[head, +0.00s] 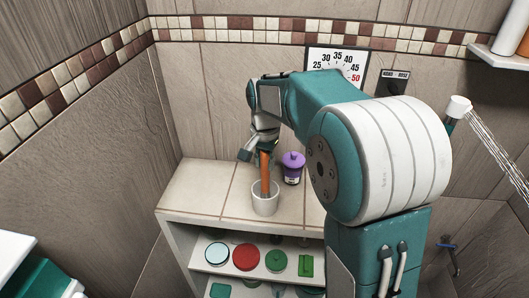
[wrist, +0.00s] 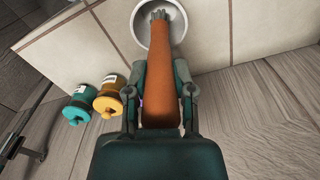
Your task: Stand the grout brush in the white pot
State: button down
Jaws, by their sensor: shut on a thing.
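The grout brush has an orange handle (head: 265,172) and grey bristles (wrist: 159,16). My gripper (head: 261,146) is shut on the handle, and in the wrist view its fingers (wrist: 157,85) lie on both sides of it. The brush is near upright, bristle end down. The white pot (head: 265,205) stands on the tiled ledge below my gripper. In the wrist view the bristles lie within the round mouth of the pot (wrist: 137,22). In the head view the brush's lower end passes behind the pot's near rim; how deep it reaches is hidden.
A purple-lidded jar (head: 292,168) stands right of the pot on the ledge (head: 205,185). The wrist view shows a teal jar (wrist: 77,108) and a yellow jar (wrist: 108,102). Shelves below hold a red lid (head: 246,257) and green things. The ledge left of the pot is clear.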

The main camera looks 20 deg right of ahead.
jog(key=shift+f, duration=0.35)
jog(key=shift+c, duration=1.9)
grip_release()
notch_tip(320, 180, up, 11)
jog(key=shift+f, duration=0.15)
jog(key=shift+r, duration=0.7)
jog(key=shift+s, duration=0.1)
